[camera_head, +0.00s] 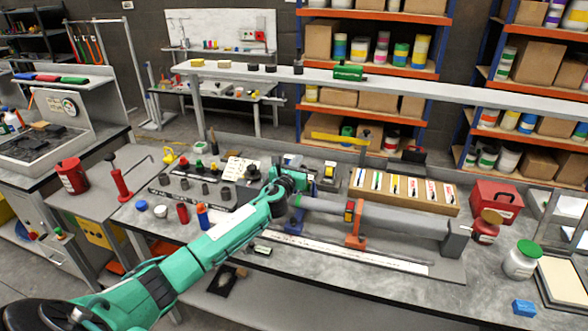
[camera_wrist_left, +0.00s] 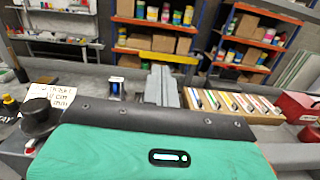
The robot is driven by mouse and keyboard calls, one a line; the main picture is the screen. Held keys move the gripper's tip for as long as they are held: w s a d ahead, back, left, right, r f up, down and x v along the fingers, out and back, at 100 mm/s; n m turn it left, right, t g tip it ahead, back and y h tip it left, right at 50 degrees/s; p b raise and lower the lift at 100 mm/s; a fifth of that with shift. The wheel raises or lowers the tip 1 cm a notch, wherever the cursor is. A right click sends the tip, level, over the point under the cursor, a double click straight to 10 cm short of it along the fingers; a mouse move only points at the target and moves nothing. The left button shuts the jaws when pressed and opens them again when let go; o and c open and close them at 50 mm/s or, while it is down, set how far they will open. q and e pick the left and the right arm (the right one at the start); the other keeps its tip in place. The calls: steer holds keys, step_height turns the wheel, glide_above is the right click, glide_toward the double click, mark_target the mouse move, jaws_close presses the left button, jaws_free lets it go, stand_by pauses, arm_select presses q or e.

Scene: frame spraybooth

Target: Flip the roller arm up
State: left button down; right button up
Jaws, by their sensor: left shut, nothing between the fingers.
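A long grey tube (camera_head: 400,220) lies across the bench, held by a blue stand (camera_head: 293,222) on the left and an orange stand (camera_head: 355,228) near its middle. A red and yellow piece sits at the top of the orange stand. I cannot tell for sure which part is the roller arm. My green left arm reaches over the bench to the tube's left end. The fingers of my left gripper (camera_wrist_left: 162,84) show in the left wrist view, together and empty. In the head view my wrist mostly hides them. My right gripper is not in view.
A wooden box of cards (camera_head: 404,203) stands behind the tube, with a red toolbox (camera_head: 495,203) to its right. Dark caps and small bottles crowd the bench at left. A long shelf (camera_head: 400,85) spans above.

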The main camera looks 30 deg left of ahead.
arm_select(q)
steer(key=shift+w+a+r, duration=0.1)
steer(key=shift+w+r, duration=0.1)
steer(key=shift+w, duration=0.25)
steer(key=shift+w+a+r, duration=0.1)
steer(key=shift+w+r, duration=0.1)
steer(key=shift+w, duration=0.2)
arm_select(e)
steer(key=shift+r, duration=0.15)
arm_select(q)
steer(key=shift+f, duration=0.1)
stand_by(0.6)
